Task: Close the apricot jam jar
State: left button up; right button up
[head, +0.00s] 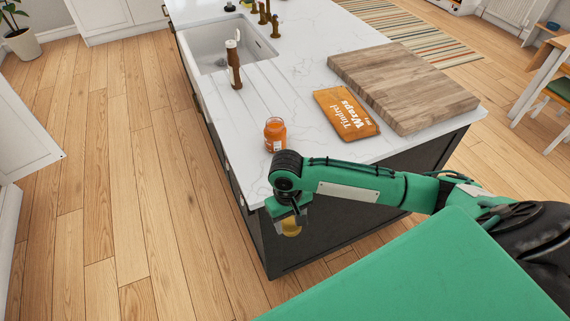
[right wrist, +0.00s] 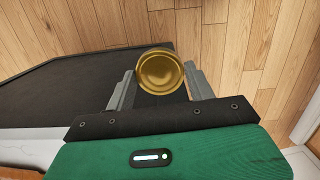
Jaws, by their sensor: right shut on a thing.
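The apricot jam jar (head: 275,136) stands upright on the white counter near its front left edge. It is glass with orange contents, and no lid shows on it. My right gripper (head: 290,218) hangs beyond the counter's near edge, below and in front of the jar and apart from it. It is shut on a round gold lid (head: 291,229), which also shows between the fingers in the right wrist view (right wrist: 160,72). The jar is not visible in the right wrist view. My left gripper is out of view.
An orange wraps packet (head: 346,112) and a thick wooden board (head: 402,87) lie right of the jar on the island counter (head: 230,125). A brown bottle (head: 234,68) stands by the sink (head: 225,45). The dark island side drops below the counter edge. Wood floor lies left.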

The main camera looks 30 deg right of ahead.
aim_at(276, 132)
jog(key=k+l+u, duration=0.2)
jog(key=l, duration=0.4)
jog(key=k+l+u, duration=0.15)
jog(key=l, duration=0.4)
jog(key=k+l+u, duration=0.2)
jog(key=l, duration=0.35)
jog(key=k+l+u, duration=0.2)
jog(key=l, duration=0.3)
jog(key=k+l+u, duration=0.15)
jog(key=k+l, duration=0.15)
jog(key=l, duration=0.2)
jog(key=k+l+u, duration=0.2)
jog(key=k+l, duration=0.1)
jog(key=l, duration=0.15)
